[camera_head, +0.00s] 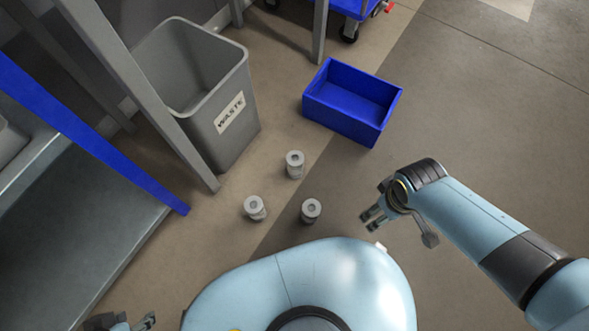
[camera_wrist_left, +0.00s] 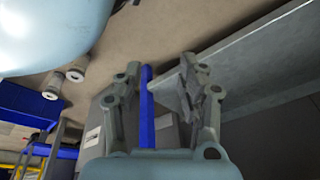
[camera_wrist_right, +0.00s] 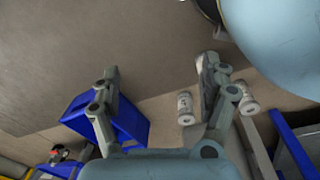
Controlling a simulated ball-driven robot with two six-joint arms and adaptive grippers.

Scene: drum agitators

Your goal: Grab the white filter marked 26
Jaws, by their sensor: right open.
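Three small whitish cylinders, the filters, stand on the floor in the head view: a far one (camera_head: 294,164), a left one (camera_head: 255,207) and a right, greyer one (camera_head: 311,210). Their numbers are too small to read, so I cannot tell which is 26. My left gripper (camera_wrist_left: 152,72) is open and empty, at the lower left of the head view.
A grey waste bin (camera_head: 208,137) stands behind the filters. A blue open box (camera_head: 345,120) sits on the floor to their right. A grey bench or shelf with a blue edge (camera_head: 120,172) and posts fills the left. Floor at the right is clear.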

